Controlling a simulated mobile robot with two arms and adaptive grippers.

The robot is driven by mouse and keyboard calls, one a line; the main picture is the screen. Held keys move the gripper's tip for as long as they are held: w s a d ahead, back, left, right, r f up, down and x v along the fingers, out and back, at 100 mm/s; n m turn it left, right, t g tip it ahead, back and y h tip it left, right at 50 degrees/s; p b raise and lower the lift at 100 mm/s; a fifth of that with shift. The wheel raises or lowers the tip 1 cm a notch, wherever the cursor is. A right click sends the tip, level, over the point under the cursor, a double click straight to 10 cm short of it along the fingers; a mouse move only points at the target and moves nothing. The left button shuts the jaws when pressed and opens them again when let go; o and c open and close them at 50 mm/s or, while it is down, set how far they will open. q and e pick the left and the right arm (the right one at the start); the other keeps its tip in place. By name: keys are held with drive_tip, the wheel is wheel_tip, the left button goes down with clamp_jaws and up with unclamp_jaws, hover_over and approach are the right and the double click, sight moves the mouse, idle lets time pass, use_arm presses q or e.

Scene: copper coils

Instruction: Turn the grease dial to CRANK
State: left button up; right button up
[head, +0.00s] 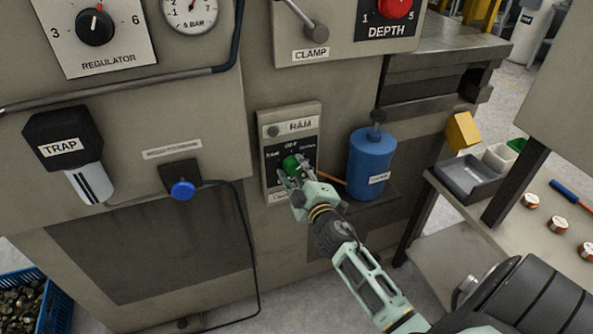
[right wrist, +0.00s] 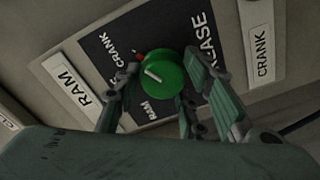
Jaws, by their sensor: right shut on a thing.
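The grease dial (head: 291,164) is a round green knob on a dark label plate (head: 306,153) on the machine front. In the right wrist view the green dial (right wrist: 160,76) carries a white line on its left part, and a small red spot shows just above it. The words CRANK (right wrist: 122,56) and RAM (right wrist: 150,110) are printed beside it on the plate. My right gripper (head: 290,173) is shut on the dial, with a finger on each side of it in the right wrist view (right wrist: 163,66). Which word the line points to is hard to tell. My left gripper is out of view.
A blue canister (head: 371,160) stands on a ledge just right of the dial panel. A blue knob (head: 183,190) and a dark hose are to the left. A bench with a grey tray (head: 470,178) and copper coils (head: 556,224) is at the right.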

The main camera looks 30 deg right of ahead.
drive_tip(key=o, duration=0.9)
drive_tip(key=shift+d+r, duration=0.25)
drive_tip(key=shift+r, duration=0.25)
drive_tip(key=shift+o, duration=0.9)
drive_tip(key=shift+f, duration=0.2)
drive_tip(key=shift+a+f, duration=0.1)
drive_tip(key=shift+s+a+f, duration=0.1)
drive_tip(key=shift+s+a, duration=0.05)
drive_tip(key=shift+s, duration=0.3)
drive_tip(key=v, duration=1.1)
